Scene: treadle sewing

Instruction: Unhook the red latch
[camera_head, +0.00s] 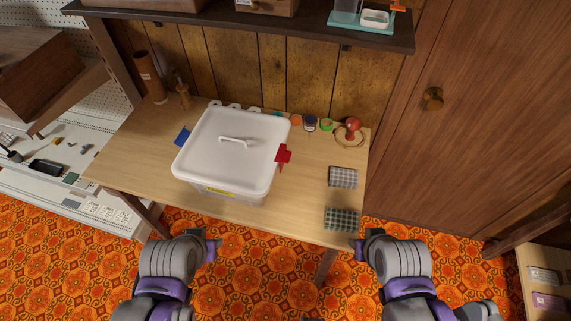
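The red latch (283,155) sits on the right side of a white lidded box (213,135) on the wooden table. Whether it is hooked is too small to tell. A blue latch (183,136) is on the box's left side. The lid is on, with a white handle on top. My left gripper (216,246) is low in the view, in front of the table's near edge and apart from the box. My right gripper (358,247) is near the table's front right corner, apart from the latch. The fingers of both are too small and turned to judge their opening.
Two plaid fabric pieces (342,177) lie on the table's right side. A red pincushion (352,124) and several thread spools (310,124) stand at the back right. A brown cylinder (149,76) stands at the back left. A shelf (250,24) overhangs the back. Table front is clear.

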